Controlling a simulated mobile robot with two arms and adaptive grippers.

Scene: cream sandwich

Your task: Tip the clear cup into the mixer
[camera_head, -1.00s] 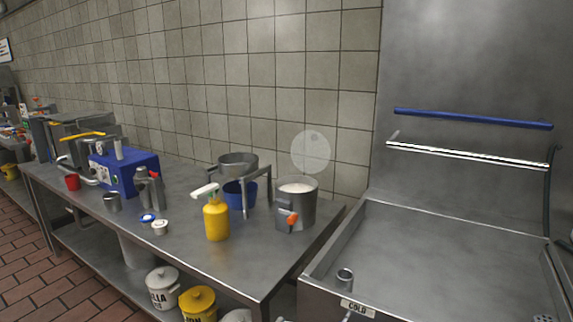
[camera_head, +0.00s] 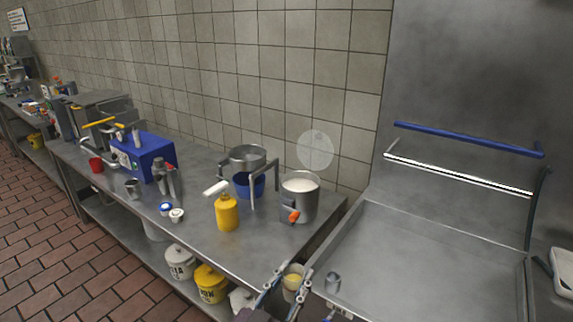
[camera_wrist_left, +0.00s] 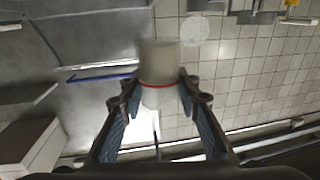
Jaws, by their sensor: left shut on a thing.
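My left gripper (camera_head: 290,281) shows at the bottom middle of the head view, in front of the table's near corner. It is shut on the clear cup (camera_head: 293,275), which holds something pale yellow and looks about upright. In the left wrist view the cup (camera_wrist_left: 158,62) sits between the two fingers, with a red line around it. I cannot tell for sure which item is the mixer. A blue machine (camera_head: 150,158) stands on the table at the left, well away from the cup. My right gripper is not in view.
A steel pot (camera_head: 301,202) of white liquid with an orange-handled tap stands near the table's right end. Beside it are a yellow pump bottle (camera_head: 227,214) and a blue bowl (camera_head: 242,188) under a raised metal bowl (camera_head: 248,155). A steel basin (camera_head: 440,255) lies right.

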